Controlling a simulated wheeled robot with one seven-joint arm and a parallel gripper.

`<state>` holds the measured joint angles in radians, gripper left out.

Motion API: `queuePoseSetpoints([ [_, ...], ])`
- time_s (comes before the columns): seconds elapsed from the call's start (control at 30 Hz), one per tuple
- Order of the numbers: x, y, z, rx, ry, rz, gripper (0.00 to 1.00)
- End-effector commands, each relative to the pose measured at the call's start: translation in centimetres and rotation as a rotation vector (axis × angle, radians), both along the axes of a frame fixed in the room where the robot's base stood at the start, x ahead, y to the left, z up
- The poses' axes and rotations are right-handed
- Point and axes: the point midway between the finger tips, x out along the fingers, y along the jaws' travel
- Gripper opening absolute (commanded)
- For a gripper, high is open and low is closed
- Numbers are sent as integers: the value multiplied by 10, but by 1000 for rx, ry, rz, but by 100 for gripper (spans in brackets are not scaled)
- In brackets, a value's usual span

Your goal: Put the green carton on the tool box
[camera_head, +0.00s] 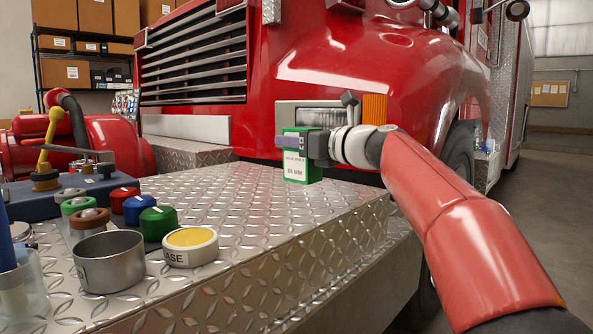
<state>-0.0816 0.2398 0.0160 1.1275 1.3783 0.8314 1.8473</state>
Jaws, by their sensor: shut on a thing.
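The green carton (300,172), with a white label, is upright near the far right part of the diamond-plate bumper deck. My gripper (297,143) is shut on the upper part of the carton, reaching in from the right. The carton appears to be above the deck; I cannot tell its exact height. A low blue-grey box (100,190) at the left, apparently the tool box, lies well to the left of the carton. A yellow-handled fitting and small things show on or in front of it, hiding part of its top.
On the deck (270,215) stand a metal cup (110,262), a yellow-topped tin (190,247) and green (158,223), blue (139,208) and red (124,198) caps. A clear jar (22,290) is at the left edge. The deck's middle is bare. The red truck (370,65) rises behind.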

Motion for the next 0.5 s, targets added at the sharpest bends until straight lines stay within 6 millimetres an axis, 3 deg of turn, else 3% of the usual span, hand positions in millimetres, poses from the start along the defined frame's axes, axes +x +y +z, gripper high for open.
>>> queuePoseSetpoints([
  [0.23, 0, 0, -37, 1, 2, 0, 15],
  [0.5, 0, 0, -41, 0, 0, -1, 15],
])
